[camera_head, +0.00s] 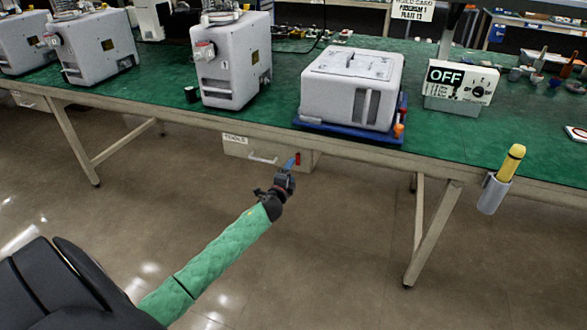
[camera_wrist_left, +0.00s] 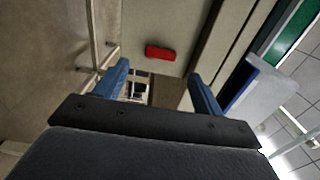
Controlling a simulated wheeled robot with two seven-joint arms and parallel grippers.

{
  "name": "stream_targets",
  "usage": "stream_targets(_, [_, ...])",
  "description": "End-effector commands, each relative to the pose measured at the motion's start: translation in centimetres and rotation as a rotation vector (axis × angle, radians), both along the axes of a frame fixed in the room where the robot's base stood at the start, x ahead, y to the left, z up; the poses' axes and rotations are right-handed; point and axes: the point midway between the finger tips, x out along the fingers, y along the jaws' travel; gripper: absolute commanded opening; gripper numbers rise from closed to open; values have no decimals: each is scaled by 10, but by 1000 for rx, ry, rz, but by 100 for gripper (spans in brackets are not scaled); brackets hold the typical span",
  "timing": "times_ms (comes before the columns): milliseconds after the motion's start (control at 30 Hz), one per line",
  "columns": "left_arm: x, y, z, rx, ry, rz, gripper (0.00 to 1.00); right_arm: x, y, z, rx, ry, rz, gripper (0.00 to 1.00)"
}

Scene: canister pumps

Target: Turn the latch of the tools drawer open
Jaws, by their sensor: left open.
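The tools drawer (camera_head: 235,152) hangs under the front edge of the green table, with a "TOOLS" label and a pale bar handle (camera_head: 262,159). Its small red latch (camera_head: 298,158) is on the right part of the front and looks upright in the head view. In the left wrist view, turned on its side, the red latch (camera_wrist_left: 160,53) lies ahead, between the directions of the two blue fingers. My left gripper (camera_head: 290,164) is open and empty just in front of the latch, apparently apart from it. The right gripper is out of view.
The green table (camera_head: 150,95) carries several grey machines, one of them, a low grey unit (camera_head: 350,88), on a blue tray. An "OFF" sign box (camera_head: 460,82) stands to the right. A holder with a yellow-handled tool (camera_head: 510,163) hangs at the front edge. The floor below is clear.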

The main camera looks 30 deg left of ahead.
Motion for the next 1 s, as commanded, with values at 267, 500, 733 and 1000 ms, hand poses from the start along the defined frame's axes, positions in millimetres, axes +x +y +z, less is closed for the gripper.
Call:
stream_targets(267, [-17, -5, 0, 1, 0, -1, 69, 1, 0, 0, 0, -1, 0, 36])
stream_targets(500, [-18, -5, 0, 1, 0, -1, 69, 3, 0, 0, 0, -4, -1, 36])
stream_targets(733, [-18, -5, 0, 1, 0, -1, 69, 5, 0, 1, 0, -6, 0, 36])
stream_targets(1000, [-18, -2, -2, -83, -9, 15, 69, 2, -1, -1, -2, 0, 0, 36])
